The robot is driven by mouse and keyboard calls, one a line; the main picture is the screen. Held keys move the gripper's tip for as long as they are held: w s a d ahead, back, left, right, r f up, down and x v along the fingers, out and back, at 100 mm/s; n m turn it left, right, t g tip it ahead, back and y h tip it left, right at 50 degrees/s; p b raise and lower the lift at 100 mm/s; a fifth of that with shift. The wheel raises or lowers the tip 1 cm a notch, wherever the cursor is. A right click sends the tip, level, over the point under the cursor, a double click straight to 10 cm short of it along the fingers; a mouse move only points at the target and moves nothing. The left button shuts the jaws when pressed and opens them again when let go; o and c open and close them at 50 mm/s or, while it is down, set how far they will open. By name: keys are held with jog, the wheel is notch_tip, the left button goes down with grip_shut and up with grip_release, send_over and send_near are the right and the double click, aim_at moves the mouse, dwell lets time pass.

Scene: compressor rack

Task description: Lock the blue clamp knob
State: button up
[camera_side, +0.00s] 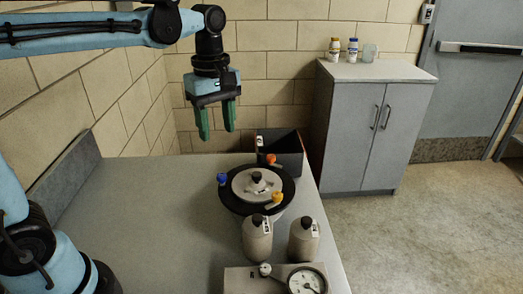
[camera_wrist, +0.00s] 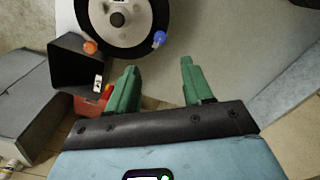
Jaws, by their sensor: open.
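The blue clamp knob (camera_side: 222,179) sits on the left rim of a round black-edged pot (camera_side: 236,205) with a pale lid (camera_side: 243,184). In the wrist view the blue knob (camera_wrist: 159,39) shows at the pot's lower right rim. My gripper (camera_side: 216,136) hangs in the air above and behind the pot, fingers pointing down. Its green fingers are apart with nothing between them. In the wrist view my gripper (camera_wrist: 160,72) points toward the pot, with the blue knob a little beyond the gap. I cannot tell from these frames whether the knob is locked.
A black open bin (camera_side: 291,160) stands behind the pot. Two grey bottles (camera_side: 257,243) and a gauge (camera_side: 306,281) are in front. The table's left part is clear.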

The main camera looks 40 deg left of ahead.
aim_at(222, 175)
notch_tip(222, 175, down, 12)
jog(key=shift+r, duration=0.25)
dwell(0.3)
grip_shut()
